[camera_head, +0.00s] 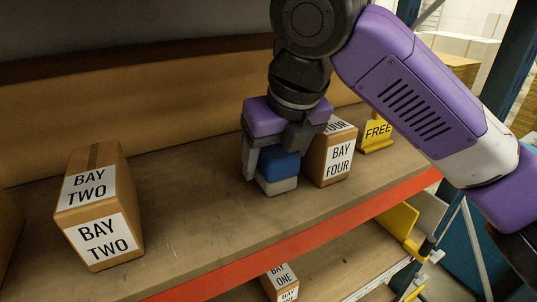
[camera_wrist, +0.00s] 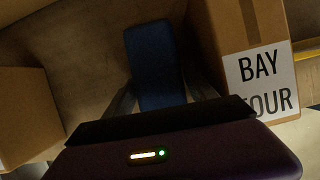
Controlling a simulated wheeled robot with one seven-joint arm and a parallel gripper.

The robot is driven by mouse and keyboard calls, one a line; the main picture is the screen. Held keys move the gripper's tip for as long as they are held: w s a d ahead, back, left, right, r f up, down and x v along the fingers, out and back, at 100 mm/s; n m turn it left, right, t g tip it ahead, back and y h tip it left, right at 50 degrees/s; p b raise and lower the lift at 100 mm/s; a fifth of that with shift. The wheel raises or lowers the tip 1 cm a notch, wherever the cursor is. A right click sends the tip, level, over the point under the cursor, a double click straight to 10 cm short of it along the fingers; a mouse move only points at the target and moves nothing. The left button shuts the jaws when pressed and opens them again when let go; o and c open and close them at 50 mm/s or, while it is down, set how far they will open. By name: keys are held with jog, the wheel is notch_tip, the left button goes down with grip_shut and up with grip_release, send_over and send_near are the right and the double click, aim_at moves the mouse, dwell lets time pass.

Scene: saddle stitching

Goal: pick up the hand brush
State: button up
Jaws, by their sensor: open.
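The hand brush (camera_head: 279,166) has a blue upper part and a pale grey lower part. It stands on the wooden shelf (camera_head: 195,195), just left of the BAY FOUR box. My gripper (camera_head: 276,158) points down over it, open, with one finger at the brush's left side and the other towards the box, partly hidden. In the wrist view the brush is a long blue block (camera_wrist: 154,58) reaching between the open fingers (camera_wrist: 160,98). Its near end is hidden by the gripper body. I cannot tell whether either finger touches it.
The BAY FOUR box (camera_head: 335,155) stands close on the brush's right. A BAY TWO box (camera_head: 97,205) stands at the left, with bare shelf between. A yellow FREE sign (camera_head: 377,133) is at the right. The shelf's red front edge (camera_head: 300,243) lies nearer; a BAY ONE box (camera_head: 281,283) sits below.

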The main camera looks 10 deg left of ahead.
jog(key=shift+w+a+f+p, duration=0.2)
jog(key=shift+w+a, duration=0.15)
jog(key=shift+w, duration=0.25)
jog(key=shift+w+a+f+p, duration=0.15)
jog(key=shift+w+a, duration=0.2)
jog(key=shift+w, duration=0.25)
jog(key=shift+f, duration=0.2)
jog(key=c, duration=1.3)
jog(key=shift+r+p, duration=0.3)
jog(key=shift+r+p, duration=0.3)
jog(key=shift+p, duration=0.05)
jog(key=shift+r, duration=0.2)
